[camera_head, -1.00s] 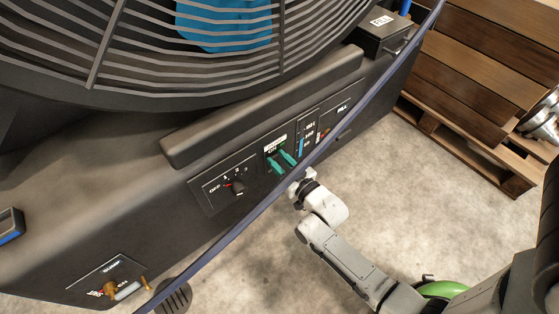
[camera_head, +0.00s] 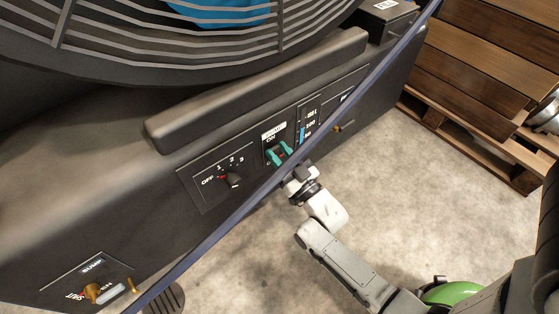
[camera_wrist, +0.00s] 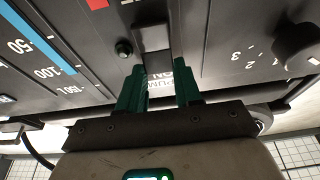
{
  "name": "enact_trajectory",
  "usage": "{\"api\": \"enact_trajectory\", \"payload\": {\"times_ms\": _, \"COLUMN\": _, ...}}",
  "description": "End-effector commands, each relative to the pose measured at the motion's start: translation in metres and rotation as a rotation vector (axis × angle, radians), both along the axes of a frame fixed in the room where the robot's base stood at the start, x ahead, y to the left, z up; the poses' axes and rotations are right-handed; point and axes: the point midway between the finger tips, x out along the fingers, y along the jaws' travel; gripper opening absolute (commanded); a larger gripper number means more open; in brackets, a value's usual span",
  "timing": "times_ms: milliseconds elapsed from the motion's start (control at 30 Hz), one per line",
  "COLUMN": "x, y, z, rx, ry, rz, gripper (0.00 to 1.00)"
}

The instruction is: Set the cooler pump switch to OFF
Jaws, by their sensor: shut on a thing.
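The pump switch (camera_head: 279,154) sits on the dark front panel of the cooler, below a white label and the word ON. A small reddish part shows there between the fingers. My gripper (camera_head: 279,152) has green fingers on either side of the switch and is shut on it. In the wrist view, the two green fingers of my gripper (camera_wrist: 159,75) flank the dark switch area (camera_wrist: 153,38), with the label partly visible between them. The fingers partly hide the switch, so I cannot tell its setting for sure.
A rotary knob (camera_head: 233,180) marked OFF, 1, 2, 3 is left of the switch. A blue level gauge (camera_head: 302,135) is to its right. A sump valve (camera_head: 93,291) is at lower left. A dark-blue bar (camera_head: 225,228) crosses the view. Wooden pallets (camera_head: 480,75) stand at right.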

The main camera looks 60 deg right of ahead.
Motion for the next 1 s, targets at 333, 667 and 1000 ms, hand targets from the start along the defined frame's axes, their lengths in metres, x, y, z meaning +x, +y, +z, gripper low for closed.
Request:
{"api": "enact_trajectory", "payload": {"times_ms": 333, "x": -0.0012, "y": 0.0004, "z": -0.0021, "rx": -0.020, "ry": -0.070, "rz": 0.000, "gripper": 0.03}}
{"api": "enact_trajectory", "payload": {"times_ms": 667, "x": -0.0013, "y": 0.0005, "z": -0.0017, "rx": -0.020, "ry": -0.069, "rz": 0.000, "gripper": 0.43}}
{"api": "enact_trajectory", "payload": {"times_ms": 1000, "x": -0.0014, "y": 0.0004, "z": -0.0020, "rx": -0.020, "ry": -0.068, "rz": 0.000, "gripper": 0.60}}
